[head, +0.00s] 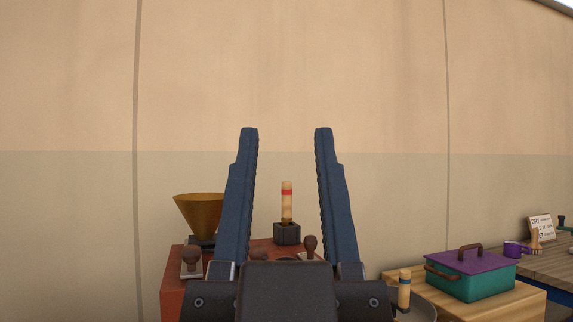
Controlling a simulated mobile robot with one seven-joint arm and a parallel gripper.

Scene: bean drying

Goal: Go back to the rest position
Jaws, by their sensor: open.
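My gripper (286,131) shows large in the middle of the head view, its two blue fingers pointing up and spread well apart. Nothing is held between the fingers. Through the gap, farther back, a pale cylinder with a red band (287,203) stands upright in a dark hexagonal base (287,234). The gripper's dark palm and the fingers hide part of the red table (172,284) behind.
An amber funnel (200,212) and a stamp-like tool (191,262) stand on the red table's left. At right, a wooden table (512,300) bears a teal pot (470,284) with a purple lid. A sign (541,228) and purple cup (515,249) stand farther right. Bare wall fills the background.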

